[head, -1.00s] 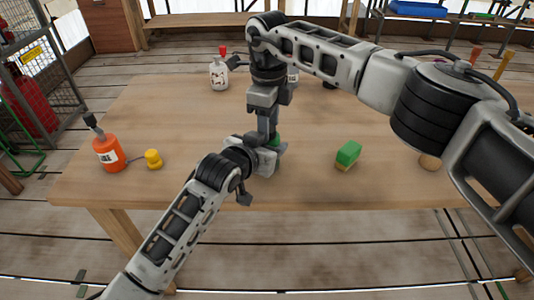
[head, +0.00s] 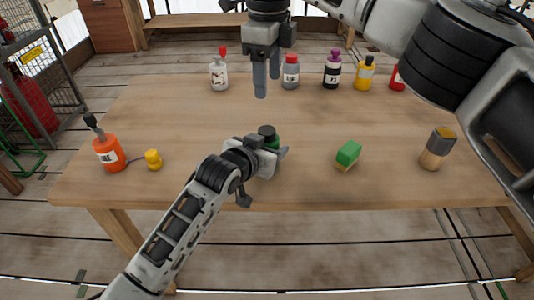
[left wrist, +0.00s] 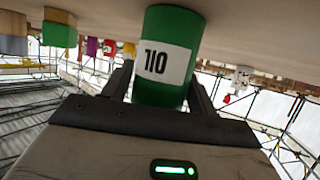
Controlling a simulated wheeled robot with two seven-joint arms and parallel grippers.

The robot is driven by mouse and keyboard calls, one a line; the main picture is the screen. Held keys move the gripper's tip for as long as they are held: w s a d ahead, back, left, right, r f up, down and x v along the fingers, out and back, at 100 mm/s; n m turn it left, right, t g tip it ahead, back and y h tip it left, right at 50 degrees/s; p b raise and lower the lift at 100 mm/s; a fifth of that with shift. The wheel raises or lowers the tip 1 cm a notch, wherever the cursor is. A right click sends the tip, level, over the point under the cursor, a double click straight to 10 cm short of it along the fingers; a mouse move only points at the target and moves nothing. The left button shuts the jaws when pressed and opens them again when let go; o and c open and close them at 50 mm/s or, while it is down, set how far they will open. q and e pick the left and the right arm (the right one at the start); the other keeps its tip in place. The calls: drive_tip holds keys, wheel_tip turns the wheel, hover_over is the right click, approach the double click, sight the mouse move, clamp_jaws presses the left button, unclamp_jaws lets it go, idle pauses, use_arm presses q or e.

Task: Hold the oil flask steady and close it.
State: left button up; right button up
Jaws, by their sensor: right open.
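My right gripper (head: 267,80) hangs above and behind the flask, fingers down, open, empty and clear of the cap.
On the wooden table (head: 180,125), an orange bottle (head: 109,152) and yellow piece (head: 153,160) are at left. A green-topped block (head: 348,154) and brush-like item (head: 437,148) are at right. Several bottles, including a white one (head: 219,74), line the back.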

use_arm(q)
drive_tip(key=shift+o, duration=1.3)
drive_tip(key=shift+r, duration=0.1)
drive_tip(key=p+v, duration=0.1)
drive_tip(key=v, duration=1.4)
drive_tip(key=shift+s+a, duration=0.2)
drive_tip(key=shift+s, duration=0.2)
